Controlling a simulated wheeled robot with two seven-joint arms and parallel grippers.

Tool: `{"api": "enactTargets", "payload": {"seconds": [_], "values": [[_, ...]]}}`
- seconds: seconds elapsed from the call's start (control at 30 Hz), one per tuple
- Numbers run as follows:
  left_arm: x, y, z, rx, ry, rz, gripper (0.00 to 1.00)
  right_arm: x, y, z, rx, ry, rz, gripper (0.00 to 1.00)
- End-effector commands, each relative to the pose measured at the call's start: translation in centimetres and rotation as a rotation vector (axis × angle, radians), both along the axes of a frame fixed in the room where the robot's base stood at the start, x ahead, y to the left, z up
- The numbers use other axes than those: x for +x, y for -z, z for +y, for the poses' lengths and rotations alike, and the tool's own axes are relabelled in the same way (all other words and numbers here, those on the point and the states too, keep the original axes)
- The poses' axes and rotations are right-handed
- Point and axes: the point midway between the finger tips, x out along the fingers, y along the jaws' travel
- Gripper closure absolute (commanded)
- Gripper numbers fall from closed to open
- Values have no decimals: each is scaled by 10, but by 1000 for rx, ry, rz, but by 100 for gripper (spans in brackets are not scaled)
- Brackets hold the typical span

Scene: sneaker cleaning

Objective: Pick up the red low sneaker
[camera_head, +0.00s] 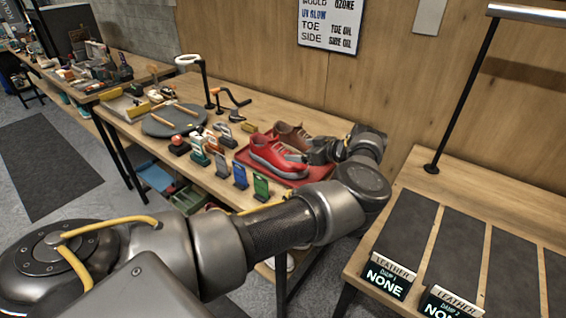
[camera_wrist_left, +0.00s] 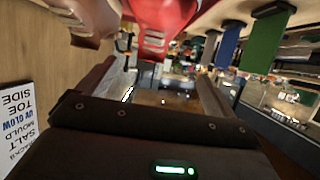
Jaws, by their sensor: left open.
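The red low sneaker (camera_head: 268,150) sits on a red tray (camera_head: 290,178) on the middle table, beside a brown shoe (camera_head: 292,136). My left gripper (camera_head: 303,155) reaches in from the right side of the tray, close to the red sneaker's right end. In the left wrist view the open fingers (camera_wrist_left: 152,78) are apart with nothing held between them. There the red sneaker (camera_wrist_left: 162,22) shows at the top, just past the fingertips, and the brown shoe (camera_wrist_left: 92,16) is to its left. I cannot tell whether a finger touches the sneaker. My right gripper is out of view.
Upright blue (camera_head: 240,174) and green (camera_head: 261,187) tags stand along the tray's front left. Brushes and a round dark mat (camera_head: 172,121) lie farther left. The right table (camera_head: 500,225) has dark mats and "LEATHER" signs. A wooden wall rises behind.

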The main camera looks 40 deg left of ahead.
Motion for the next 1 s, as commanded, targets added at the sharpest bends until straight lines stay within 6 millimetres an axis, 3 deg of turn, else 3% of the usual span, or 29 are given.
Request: {"api": "enactTargets", "payload": {"seconds": [0.1,0.27,0.47,0.6,0.87,1.0], "values": [[2,10,-3,-1,4,-1,8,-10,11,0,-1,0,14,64],[3,11,-3,-2,7,-2,8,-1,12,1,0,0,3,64],[4,26,20,-3,5,-3,8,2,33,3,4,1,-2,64],[5,26,39,-1,8,0,8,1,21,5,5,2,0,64],[4,31,49,-1,6,0,8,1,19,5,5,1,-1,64],[5,34,64,-2,5,1,8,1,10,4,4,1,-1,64]]}}
